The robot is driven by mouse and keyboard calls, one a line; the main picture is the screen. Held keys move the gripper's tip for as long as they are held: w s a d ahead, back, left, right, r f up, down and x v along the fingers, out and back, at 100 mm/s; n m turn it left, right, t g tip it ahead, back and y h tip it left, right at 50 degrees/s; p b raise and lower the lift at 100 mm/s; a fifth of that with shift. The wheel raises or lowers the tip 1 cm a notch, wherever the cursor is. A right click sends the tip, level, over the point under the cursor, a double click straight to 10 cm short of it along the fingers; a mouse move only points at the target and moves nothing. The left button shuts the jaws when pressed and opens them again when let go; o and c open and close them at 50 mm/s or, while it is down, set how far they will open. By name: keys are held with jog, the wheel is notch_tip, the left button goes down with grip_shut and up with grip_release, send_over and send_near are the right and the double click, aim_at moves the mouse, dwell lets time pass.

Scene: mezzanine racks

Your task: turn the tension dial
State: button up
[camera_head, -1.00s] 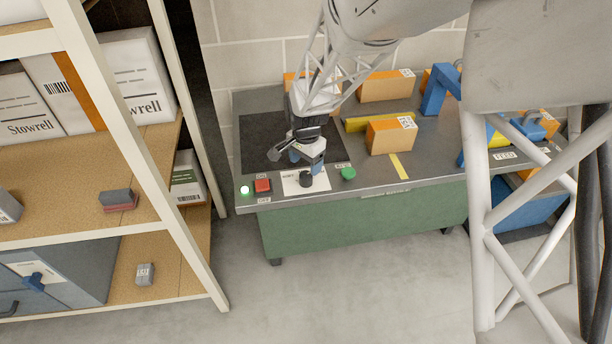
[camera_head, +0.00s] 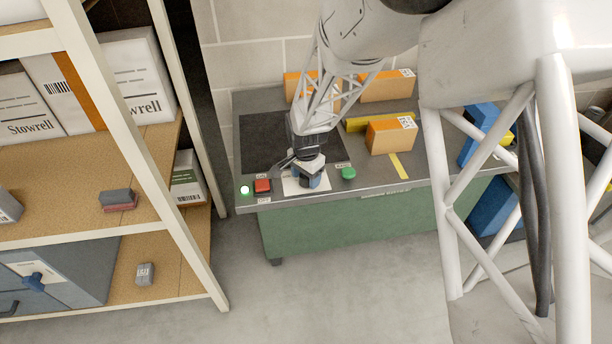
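The tension dial, a small black knob (camera_head: 306,182) on a white label plate (camera_head: 290,187), is near the front edge of the grey machine top. My gripper (camera_head: 311,180) points down right at the dial, with its blue-tipped fingers over or beside it. The gripper hides most of the dial. I cannot tell whether the fingers touch it or how far apart they are.
Orange boxes (camera_head: 391,135) stand behind. A shelf rack (camera_head: 165,215) is at the left.

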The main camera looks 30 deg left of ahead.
jog(key=c, duration=0.7)
jog(key=n, duration=0.5)
jog(key=shift+n, duration=0.3)
jog(key=n, duration=0.6)
dwell(0.4)
jog(key=o, duration=0.9)
